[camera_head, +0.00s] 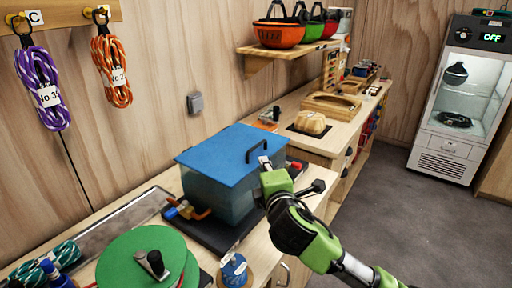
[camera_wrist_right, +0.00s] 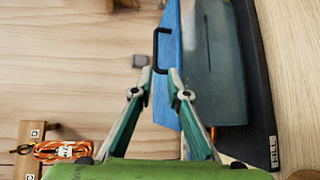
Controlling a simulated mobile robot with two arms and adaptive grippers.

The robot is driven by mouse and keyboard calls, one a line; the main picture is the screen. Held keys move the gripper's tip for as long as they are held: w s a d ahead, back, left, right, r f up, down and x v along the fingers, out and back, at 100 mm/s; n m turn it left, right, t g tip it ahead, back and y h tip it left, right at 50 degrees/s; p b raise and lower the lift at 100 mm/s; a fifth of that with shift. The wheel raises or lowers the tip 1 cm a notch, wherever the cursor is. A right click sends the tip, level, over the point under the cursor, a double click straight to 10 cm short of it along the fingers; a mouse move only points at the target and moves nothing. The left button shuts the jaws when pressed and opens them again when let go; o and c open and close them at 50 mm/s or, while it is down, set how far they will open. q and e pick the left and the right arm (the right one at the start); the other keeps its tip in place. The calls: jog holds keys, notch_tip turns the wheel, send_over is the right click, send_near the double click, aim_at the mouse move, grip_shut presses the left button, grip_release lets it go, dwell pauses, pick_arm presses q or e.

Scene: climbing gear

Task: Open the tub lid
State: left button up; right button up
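The tub (camera_head: 220,196) is a clear blue-grey box on a dark base. Its flat blue lid (camera_head: 215,150) lies on top and looks closed. A black bar handle (camera_head: 256,149) stands on the lid near its right side. My right gripper (camera_head: 265,163) is at the lid's right edge, close to the handle. In the right wrist view, my right gripper (camera_wrist_right: 160,84) is open, with the black handle (camera_wrist_right: 156,50) just ahead of its fingertips and nothing between them. The lid (camera_wrist_right: 168,80) shows there nearly edge-on. My left gripper is not in view.
A green reel (camera_head: 130,258) stands at front left, with a small blue spool (camera_head: 233,270) beside it. A valve with an orange lever (camera_head: 187,210) sits before the tub. Coiled ropes (camera_head: 40,88) hang on the wall.

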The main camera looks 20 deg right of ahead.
aim_at(257, 147)
jog(key=x, duration=0.4)
jog(key=p+x, duration=0.1)
jog(key=x, duration=0.4)
jog(key=r+p+x, duration=0.1)
jog(key=x, duration=0.4)
grip_shut()
